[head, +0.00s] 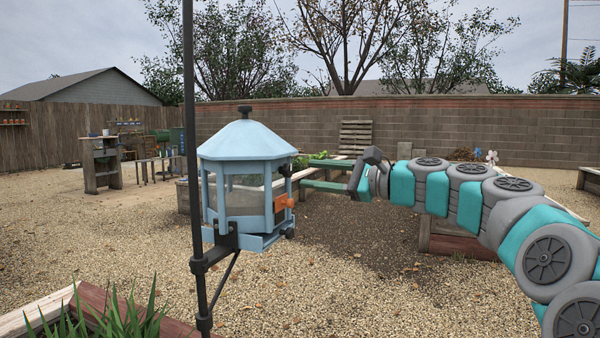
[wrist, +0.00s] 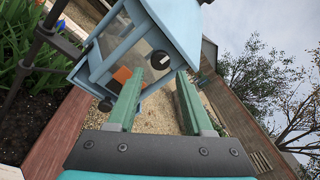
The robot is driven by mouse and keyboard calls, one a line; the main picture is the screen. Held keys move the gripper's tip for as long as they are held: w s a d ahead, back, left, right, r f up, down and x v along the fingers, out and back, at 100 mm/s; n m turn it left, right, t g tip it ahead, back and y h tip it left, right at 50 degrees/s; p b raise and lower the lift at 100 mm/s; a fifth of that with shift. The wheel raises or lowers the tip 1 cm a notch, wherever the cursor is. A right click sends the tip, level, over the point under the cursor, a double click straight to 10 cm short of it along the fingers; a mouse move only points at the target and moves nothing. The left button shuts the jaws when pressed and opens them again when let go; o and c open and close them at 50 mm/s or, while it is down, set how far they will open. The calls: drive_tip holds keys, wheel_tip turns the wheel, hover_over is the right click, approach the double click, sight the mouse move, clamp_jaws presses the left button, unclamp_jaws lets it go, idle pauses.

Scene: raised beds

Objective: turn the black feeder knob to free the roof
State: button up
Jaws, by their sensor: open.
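The light-blue feeder (head: 246,200) hangs on a dark pole, with its faceted roof (head: 243,140) on top. A black knob (head: 285,170) sits on its right side, just under the roof edge. In the wrist view this black knob (wrist: 160,60) appears between the green fingertips, near the roof (wrist: 172,22). My gripper (head: 305,175) is open, with its fingers pointing left at the knob. In the wrist view my gripper (wrist: 160,76) has its fingers spread wide and empty. I cannot tell how far the tips are from the knob.
An orange part (head: 284,202) sticks out below the knob, with another black knob (head: 290,233) near the feeder's base. The dark pole (head: 194,200) and its bracket stand at the left. Raised beds and a block wall (head: 450,130) lie behind; gravel surrounds the feeder.

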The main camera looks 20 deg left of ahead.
sight(291, 171)
drive_tip(key=x, duration=0.5)
clamp_jaws()
idle(0.3)
